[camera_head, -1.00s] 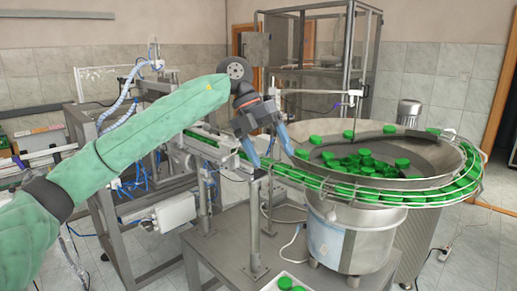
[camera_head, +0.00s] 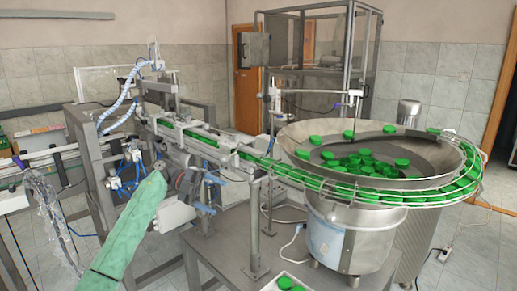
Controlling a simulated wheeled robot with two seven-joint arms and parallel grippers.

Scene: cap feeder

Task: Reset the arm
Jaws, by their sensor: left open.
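My left arm, in a green sleeve, comes up from the lower left in the head view. My left gripper (camera_head: 212,192), with blue fingers, is open and appears empty. It shows in front of the conveyor frame, left of the cap feeder bowl. The feeder bowl (camera_head: 300,137) is a wide metal dish with several green caps (camera_head: 365,160) inside. A rail of green caps (camera_head: 330,186) curves around its near side. My right gripper is not in view.
A metal table (camera_head: 225,250) stands under the feeder, with a white tray (camera_head: 272,287) of green caps at its front edge. The conveyor frame (camera_head: 105,200) stands at left. A tall glass-sided cabinet (camera_head: 320,50) stands behind.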

